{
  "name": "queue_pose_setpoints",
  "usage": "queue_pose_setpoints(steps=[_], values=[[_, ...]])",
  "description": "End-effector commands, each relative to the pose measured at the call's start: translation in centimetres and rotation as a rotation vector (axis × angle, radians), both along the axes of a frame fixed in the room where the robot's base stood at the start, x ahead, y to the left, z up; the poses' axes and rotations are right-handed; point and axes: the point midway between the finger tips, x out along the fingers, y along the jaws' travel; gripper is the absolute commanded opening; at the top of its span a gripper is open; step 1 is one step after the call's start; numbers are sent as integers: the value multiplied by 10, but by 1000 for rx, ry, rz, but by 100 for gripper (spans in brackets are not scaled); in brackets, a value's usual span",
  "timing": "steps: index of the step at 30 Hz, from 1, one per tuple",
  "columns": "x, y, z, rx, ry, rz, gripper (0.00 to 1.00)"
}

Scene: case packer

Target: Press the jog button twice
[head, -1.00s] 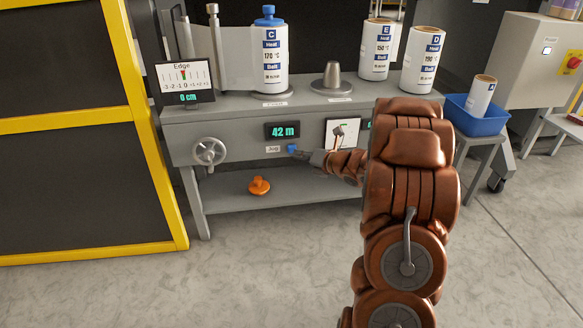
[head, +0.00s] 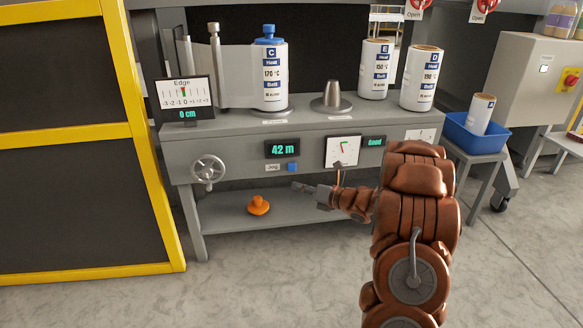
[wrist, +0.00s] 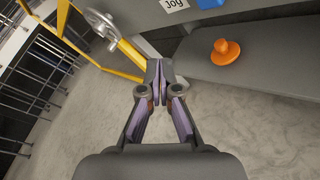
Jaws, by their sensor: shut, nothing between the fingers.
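The blue jog button (head: 292,167) is on the front panel of the grey machine, just right of a white label reading "Jog" (head: 272,168). In the wrist view part of the button (wrist: 209,3) shows at the top edge, beside the label (wrist: 174,4). My gripper (head: 297,186) is shut and empty. In the head view its tips are a little below the button and look apart from it. The wrist view shows the closed fingers (wrist: 160,66) pointing below and left of the button.
The panel holds a "42 m" display (head: 282,148), a dial (head: 343,151), a "Good" display (head: 375,142) and a handwheel (head: 208,169). An orange knob-like object (head: 258,205) sits on the lower shelf (head: 225,213). Labelled rolls, including roll C (head: 270,75), stand on top. A blue bin (head: 475,137) is at right.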

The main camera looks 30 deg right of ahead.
Motion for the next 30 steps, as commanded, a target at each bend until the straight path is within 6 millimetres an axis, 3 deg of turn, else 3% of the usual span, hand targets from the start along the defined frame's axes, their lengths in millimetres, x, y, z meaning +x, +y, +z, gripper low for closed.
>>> queue_pose_setpoints(steps=[19,30], values=[[56,-24,-1,-2,4,-2,0],[68,-29,-1,1,3,-2,0]])
